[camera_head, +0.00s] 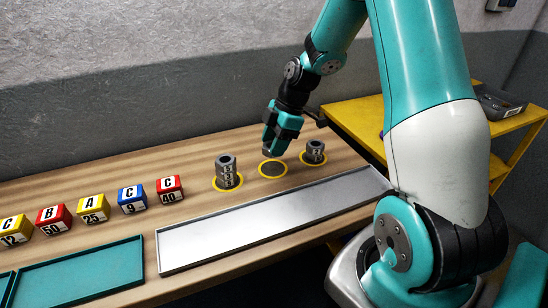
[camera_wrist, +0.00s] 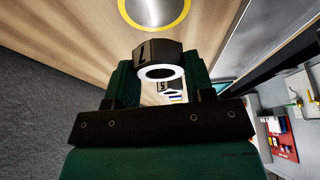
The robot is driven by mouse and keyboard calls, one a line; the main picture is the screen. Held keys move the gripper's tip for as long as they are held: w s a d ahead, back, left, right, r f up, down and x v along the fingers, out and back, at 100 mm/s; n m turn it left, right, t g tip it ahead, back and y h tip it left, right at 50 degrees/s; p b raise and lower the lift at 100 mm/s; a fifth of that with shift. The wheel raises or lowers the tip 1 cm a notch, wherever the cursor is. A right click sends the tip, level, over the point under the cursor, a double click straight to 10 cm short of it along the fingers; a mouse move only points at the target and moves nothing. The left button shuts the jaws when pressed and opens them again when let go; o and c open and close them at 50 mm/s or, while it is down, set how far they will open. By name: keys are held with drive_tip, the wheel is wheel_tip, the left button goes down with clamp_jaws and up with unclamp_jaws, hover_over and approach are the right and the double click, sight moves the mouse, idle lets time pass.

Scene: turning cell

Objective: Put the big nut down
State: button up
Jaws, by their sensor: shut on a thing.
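In the wrist view the big nut (camera_wrist: 172,52), dark grey with a white-lit ring and a number 7, sits between the two fingers of my gripper (camera_wrist: 158,82). In the head view my gripper (camera_head: 277,142) points down above the middle round grey spot (camera_head: 272,169) with a yellow ring, and the nut's grey edge (camera_head: 267,151) shows under it, apart from the spot. That spot is bare.
A shallow silver tray (camera_head: 270,222) lies along the bench front. Coloured lettered blocks (camera_head: 95,209) stand in a row at the left, behind a teal tray (camera_head: 85,275). A yellow stand (camera_head: 365,112) with a dark bin (camera_head: 497,101) is at the right.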

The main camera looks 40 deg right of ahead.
sight(274, 168)
drive_tip(key=shift+f, duration=2.7)
drive_tip(key=shift+f, duration=0.1)
drive_tip(key=o, duration=1)
drive_tip(key=shift+o, duration=0.2)
drive_tip(key=b+v, duration=0.1)
drive_tip(key=v, duration=1.1)
drive_tip(key=s+a+r+m, duration=0.1)
drive_tip(key=s+a+r, duration=0.15)
drive_tip(key=a, duration=0.45)
drive_tip(key=s+a+r+m, duration=0.2)
drive_tip(key=a+r, duration=0.1)
drive_tip(key=a, duration=0.5)
drive_tip(key=s+a+r+m, duration=0.1)
drive_tip(key=s+a+m, duration=0.1)
drive_tip(key=s+a, duration=0.4)
drive_tip(key=s+a+r+m+g, duration=0.1)
drive_tip(key=s+a+m, duration=0.1)
drive_tip(key=s+a, duration=0.4)
drive_tip(key=s, duration=0.4)
drive_tip(key=shift+s+r+m, duration=0.15)
drive_tip(key=shift+s+m, duration=0.1)
drive_tip(key=shift+m, duration=0.15)
